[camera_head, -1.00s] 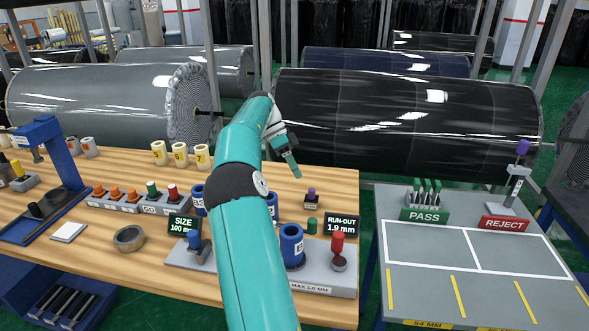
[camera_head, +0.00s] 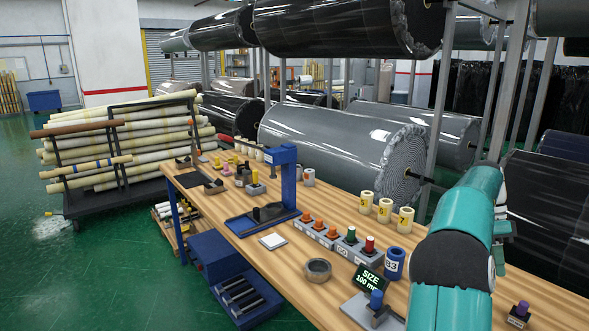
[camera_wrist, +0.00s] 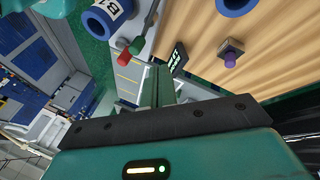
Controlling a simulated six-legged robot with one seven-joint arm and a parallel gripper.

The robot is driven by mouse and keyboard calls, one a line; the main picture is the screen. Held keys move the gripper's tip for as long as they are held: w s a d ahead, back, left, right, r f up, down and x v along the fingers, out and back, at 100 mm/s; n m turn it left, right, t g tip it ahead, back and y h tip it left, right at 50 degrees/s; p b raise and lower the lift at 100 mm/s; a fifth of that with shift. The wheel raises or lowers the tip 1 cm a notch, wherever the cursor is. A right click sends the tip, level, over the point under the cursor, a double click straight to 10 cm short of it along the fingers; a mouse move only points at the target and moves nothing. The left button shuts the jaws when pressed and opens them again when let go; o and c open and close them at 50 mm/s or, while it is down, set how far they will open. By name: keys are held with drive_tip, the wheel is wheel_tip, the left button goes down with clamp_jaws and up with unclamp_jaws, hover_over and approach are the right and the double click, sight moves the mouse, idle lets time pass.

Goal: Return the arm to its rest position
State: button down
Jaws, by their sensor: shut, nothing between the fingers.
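My teal arm (camera_head: 455,250) reaches up along the right side of the head view, in front of the workbench (camera_head: 245,235). Its far end bends away beside the dark wrapped rolls, and the fingers are not clear there. In the wrist view my gripper (camera_wrist: 163,78) shows its narrow fingers closed together with nothing held. It points over the bench edge, apart from the purple-topped piece (camera_wrist: 230,55) and the blue labelled cylinder (camera_wrist: 108,14). No marker of a rest position shows.
On the bench are cream numbered rolls (camera_head: 384,210), a blue stand (camera_head: 283,180), a tape ring (camera_head: 318,268) and the SIZE display (camera_head: 369,281). A large grey wrapped roll (camera_head: 330,150) lies behind. A cart of rolls (camera_head: 125,150) stands left; open green floor (camera_head: 60,270) lies in front.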

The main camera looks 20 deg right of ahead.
drive_tip(key=w+a+r+n+t+h, duration=0.1)
drive_tip(key=a+r+n+t, duration=0.2)
drive_tip(key=a+n, duration=0.7)
drive_tip(key=w+a+r+n+t, duration=0.2)
drive_tip(key=a+n+t, duration=0.1)
drive_tip(key=a, duration=1.3)
drive_tip(key=s+a+f+n+t, duration=0.1)
drive_tip(key=s+a+n, duration=0.2)
drive_tip(key=a, duration=0.4)
drive_tip(key=s+a+f+n+t, duration=0.2)
drive_tip(key=s+a+n, duration=0.2)
drive_tip(key=a, duration=0.4)
drive_tip(key=s+a+f+n+t, duration=0.2)
drive_tip(key=s+a+n, duration=0.1)
drive_tip(key=a+n, duration=0.2)
drive_tip(key=shift+s+a+n+y, duration=0.25)
drive_tip(key=shift+a+n+y, duration=0.05)
drive_tip(key=shift+a, duration=0.95)
drive_tip(key=shift+s+f, duration=0.1)
